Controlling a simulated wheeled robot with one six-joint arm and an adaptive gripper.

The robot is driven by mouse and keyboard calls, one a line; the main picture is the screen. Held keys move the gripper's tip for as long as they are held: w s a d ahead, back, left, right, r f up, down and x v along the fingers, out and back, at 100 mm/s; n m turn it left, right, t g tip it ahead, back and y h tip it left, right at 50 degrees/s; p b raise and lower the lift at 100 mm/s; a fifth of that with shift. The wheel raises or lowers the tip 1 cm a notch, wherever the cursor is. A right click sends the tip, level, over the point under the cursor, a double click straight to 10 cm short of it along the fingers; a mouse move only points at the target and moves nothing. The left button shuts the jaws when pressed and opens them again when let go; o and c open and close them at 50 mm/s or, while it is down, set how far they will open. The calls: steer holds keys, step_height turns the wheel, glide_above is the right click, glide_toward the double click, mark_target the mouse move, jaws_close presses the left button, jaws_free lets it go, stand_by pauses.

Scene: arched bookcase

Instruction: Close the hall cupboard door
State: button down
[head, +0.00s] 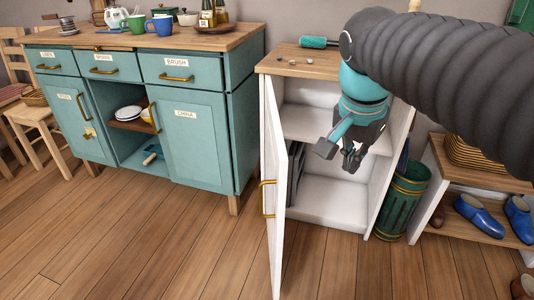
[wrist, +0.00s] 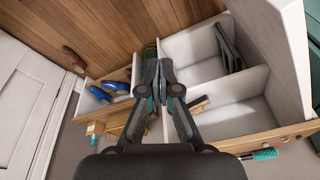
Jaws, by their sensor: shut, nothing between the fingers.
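The white hall cupboard with a wooden top (head: 335,65) stands right of the teal sideboard. Its white door (head: 279,215) is hinged on the left and stands wide open, swung out into the room, with a brass handle (head: 267,199) on its left-hand face. In the wrist view the door (wrist: 272,45) is the pale panel at upper right, beside the open shelves (wrist: 205,72). My gripper (head: 353,162) is shut and empty. It is in front of the open cupboard, right of the door and apart from it. In the wrist view my gripper (wrist: 163,68) points away from the camera.
Dark flat items (head: 295,165) stand inside the cupboard near the door. The teal sideboard (head: 195,140) is at left. A green bin (head: 403,200) and a shoe rack (head: 470,232) are at right. The wooden floor (head: 170,240) in front is clear.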

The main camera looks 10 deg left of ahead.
steer(key=w+a+m, duration=0.1)
steer(key=w+a, duration=0.1)
steer(key=a, duration=0.2)
steer(key=w+a+r+m+h, duration=0.1)
steer(key=a+m, duration=0.1)
steer(key=a, duration=0.2)
steer(key=w+a+r+m+g, duration=0.1)
steer(key=w+a, duration=0.1)
steer(key=a, duration=0.3)
steer(key=shift+w+a+h, duration=0.1)
steer(key=shift+w+h, duration=0.2)
steer(key=a+m+h, duration=0.2)
steer(key=a+m, duration=0.3)
steer(key=a, duration=0.7)
steer(key=w+d+f+b, duration=0.2)
steer(key=d+f, duration=0.5)
steer(key=f, duration=0.3)
steer(key=shift+d, duration=0.2)
steer(key=shift+w, duration=0.1)
